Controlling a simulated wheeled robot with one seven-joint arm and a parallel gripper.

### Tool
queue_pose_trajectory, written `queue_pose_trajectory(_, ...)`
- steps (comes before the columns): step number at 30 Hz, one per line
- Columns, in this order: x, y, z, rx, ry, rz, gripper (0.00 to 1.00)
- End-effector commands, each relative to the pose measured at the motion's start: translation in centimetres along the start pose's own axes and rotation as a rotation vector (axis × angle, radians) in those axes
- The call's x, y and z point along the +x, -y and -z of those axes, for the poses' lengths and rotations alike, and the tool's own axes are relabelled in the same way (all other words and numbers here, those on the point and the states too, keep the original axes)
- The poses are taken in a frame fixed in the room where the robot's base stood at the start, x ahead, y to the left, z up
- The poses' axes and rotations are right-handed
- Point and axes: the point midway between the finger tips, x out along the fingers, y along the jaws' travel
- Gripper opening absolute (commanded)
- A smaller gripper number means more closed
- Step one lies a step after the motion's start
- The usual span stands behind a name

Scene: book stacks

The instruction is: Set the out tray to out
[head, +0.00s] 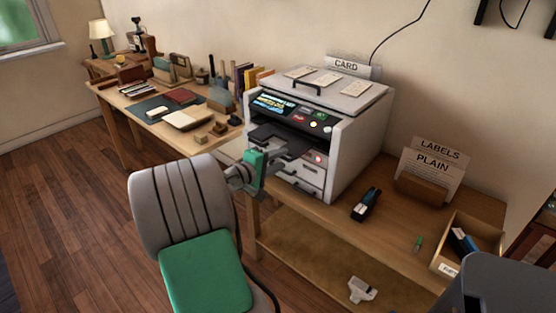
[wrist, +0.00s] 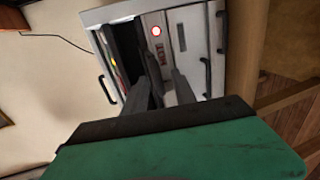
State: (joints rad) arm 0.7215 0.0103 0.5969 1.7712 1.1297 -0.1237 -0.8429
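The printer (head: 325,125) is a white and grey machine on the wooden desk, with a lit control panel. Its dark out tray (head: 272,134) juts from the opening below the panel. My gripper (head: 281,157), with a green body, is at the printer's front, just below the tray. In the wrist view the printer front (wrist: 190,45) appears turned sideways. My gripper (wrist: 164,72) points at it there, its two grey fingers apart with a gap between them. I see nothing held. Whether a finger touches the tray or front cannot be told. A round red-lit button (wrist: 156,31) shows beyond the fingertips.
A grey chair with a green seat (head: 205,275) stands close in front of the desk, by my arm. A black stapler (head: 366,204), a paper holder (head: 425,188) and an open box (head: 466,246) are right of the printer. Books and papers cover the left desk.

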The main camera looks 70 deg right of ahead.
Motion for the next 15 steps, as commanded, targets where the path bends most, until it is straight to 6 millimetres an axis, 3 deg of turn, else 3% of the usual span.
queue_pose_trajectory(8, -1.0, -0.1, 0.1, -0.001, -0.003, -0.001, 0.33)
queue_pose_trajectory(15, -5.9, -0.1, 0.2, -0.001, -0.006, -0.001, 0.33)
